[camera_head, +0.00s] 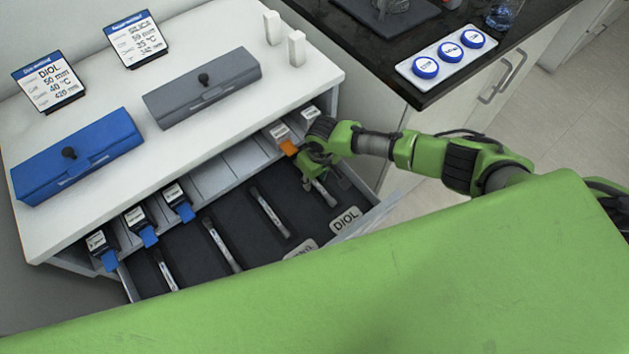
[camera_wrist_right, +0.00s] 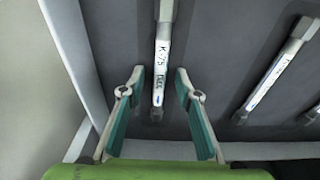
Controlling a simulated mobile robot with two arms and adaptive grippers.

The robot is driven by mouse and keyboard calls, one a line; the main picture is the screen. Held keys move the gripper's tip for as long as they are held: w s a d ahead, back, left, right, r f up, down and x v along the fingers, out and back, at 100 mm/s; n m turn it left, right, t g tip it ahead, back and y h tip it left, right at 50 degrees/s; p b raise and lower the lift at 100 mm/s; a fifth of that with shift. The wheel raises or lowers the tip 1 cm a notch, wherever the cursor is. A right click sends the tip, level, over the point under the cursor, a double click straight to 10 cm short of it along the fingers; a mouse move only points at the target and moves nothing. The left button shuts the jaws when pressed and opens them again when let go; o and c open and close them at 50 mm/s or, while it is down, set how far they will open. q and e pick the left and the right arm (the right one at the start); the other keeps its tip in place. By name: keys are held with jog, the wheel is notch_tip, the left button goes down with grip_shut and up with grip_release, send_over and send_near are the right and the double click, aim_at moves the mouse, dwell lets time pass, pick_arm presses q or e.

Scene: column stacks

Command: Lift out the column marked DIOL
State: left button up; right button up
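An open drawer with a dark lining (camera_head: 235,215) holds several slim metal columns. A small plate marked DIOL (camera_head: 346,219) lies at the drawer's right front, in line with the rightmost column (camera_head: 325,193). My right gripper (camera_head: 322,184) is over that column and hides its rear part. In the right wrist view, a column (camera_wrist_right: 163,50) with a white label, seemingly starting "K-75", runs between the two spread fingers (camera_wrist_right: 158,75). The fingers are open, one on each side, with a gap to the column. My left gripper is out of view.
On the white cabinet top stand a blue box (camera_head: 75,155), a grey box (camera_head: 202,90) and two sign cards, one reading DIOL (camera_head: 48,82). Blue-tabbed holders (camera_head: 140,225) line the drawer's left rear. A panel with three blue buttons (camera_head: 447,57) lies on the dark counter.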

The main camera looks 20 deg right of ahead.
grip_shut()
jog(key=shift+r, duration=0.1)
